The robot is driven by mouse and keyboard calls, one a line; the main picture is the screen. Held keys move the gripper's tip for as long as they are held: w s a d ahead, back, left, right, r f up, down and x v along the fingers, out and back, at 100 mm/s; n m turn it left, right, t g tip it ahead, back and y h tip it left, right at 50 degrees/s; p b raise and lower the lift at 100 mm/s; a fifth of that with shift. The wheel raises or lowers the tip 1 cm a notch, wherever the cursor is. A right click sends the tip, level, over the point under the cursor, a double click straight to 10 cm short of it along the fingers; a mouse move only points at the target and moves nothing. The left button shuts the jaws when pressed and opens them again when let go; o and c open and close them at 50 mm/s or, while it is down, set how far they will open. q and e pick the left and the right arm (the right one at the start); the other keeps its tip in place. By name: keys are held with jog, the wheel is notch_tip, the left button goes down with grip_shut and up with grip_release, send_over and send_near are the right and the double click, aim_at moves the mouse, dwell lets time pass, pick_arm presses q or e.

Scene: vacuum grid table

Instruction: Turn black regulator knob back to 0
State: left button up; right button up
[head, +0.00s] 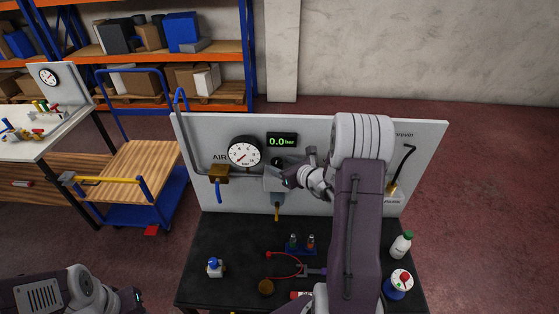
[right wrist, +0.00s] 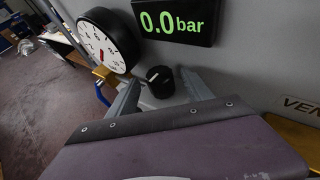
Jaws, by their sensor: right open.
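The black regulator knob (right wrist: 160,82) shows in the right wrist view below the digital display, with a pale mark on it. My right gripper (right wrist: 159,77) is open, one finger on each side of the knob; I cannot tell whether they touch it. The green display (head: 282,141) reads 0.0 bar. The round gauge (head: 244,153) has its red needle pointing to the lower left. Part of my left arm shows at the bottom left; its fingers are not clear.
A brass valve with a blue handle (head: 219,190) sits left of the knob area. The black table (head: 225,240) below holds a small blue-and-white part (head: 214,267), red tubing (head: 290,257), a white bottle (head: 401,245) and a blue-and-white container (head: 398,285). A wooden-topped cart (head: 135,170) stands left.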

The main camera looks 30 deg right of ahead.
jog(key=shift+w+f, duration=0.3)
jog(key=shift+w, duration=0.35)
jog(key=shift+s+a+r, duration=0.1)
jog(key=c, duration=0.3)
grip_shut()
jog(key=shift+d+n+y, duration=0.2)
jog(key=shift+n+y, duration=0.4)
jog(key=shift+y, duration=0.1)
jog(key=shift+a, duration=0.1)
jog(key=shift+o, duration=1.5)
grip_release()
jog(key=shift+r, duration=0.1)
